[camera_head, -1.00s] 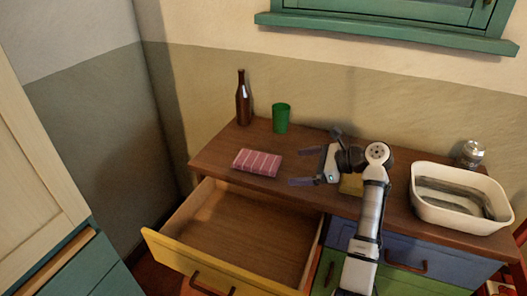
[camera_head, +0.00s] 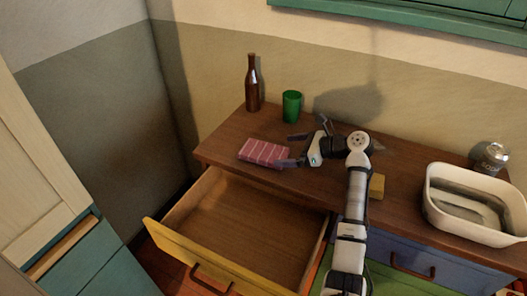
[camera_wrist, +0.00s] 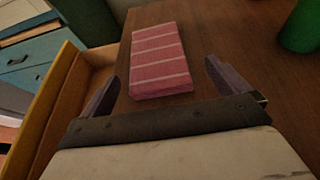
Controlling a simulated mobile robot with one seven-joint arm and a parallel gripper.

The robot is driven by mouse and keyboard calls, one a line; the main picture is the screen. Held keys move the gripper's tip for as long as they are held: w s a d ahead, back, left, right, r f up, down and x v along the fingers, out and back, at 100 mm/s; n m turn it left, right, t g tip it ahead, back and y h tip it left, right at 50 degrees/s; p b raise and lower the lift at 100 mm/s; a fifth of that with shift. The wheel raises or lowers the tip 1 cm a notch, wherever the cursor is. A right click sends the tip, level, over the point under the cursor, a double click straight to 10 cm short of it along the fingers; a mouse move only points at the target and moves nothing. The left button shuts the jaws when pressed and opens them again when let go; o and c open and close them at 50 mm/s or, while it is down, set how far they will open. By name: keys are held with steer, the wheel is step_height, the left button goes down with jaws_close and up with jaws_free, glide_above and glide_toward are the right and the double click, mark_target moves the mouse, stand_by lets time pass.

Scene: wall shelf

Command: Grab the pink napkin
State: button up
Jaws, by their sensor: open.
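The pink napkin (camera_head: 264,152) is a folded cloth with pale stripes. It lies flat on the brown dresser top, near the edge above the open drawer. In the wrist view the napkin (camera_wrist: 160,62) lies ahead of my gripper (camera_wrist: 168,85), roughly between the lines of its two fingers. My gripper (camera_head: 289,150) is open and empty. In the head view it is just right of the napkin, with one fingertip close to the napkin's right end; I cannot tell whether they touch.
A yellow-fronted drawer (camera_head: 222,262) stands open and empty below the napkin. A brown bottle (camera_head: 252,85) and a green cup (camera_head: 291,106) stand behind it. A yellow block (camera_head: 377,186), a white basin (camera_head: 436,205) and a metal jar (camera_head: 492,158) are to the right.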

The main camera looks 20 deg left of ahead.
mark_target(273, 153)
steer(key=x, duration=0.2)
steer(key=p+x, duration=0.1)
steer(key=x, duration=0.2)
steer(key=shift+s+d+f, duration=0.15)
steer(key=shift+s+f, duration=0.05)
steer(key=c, duration=0.9)
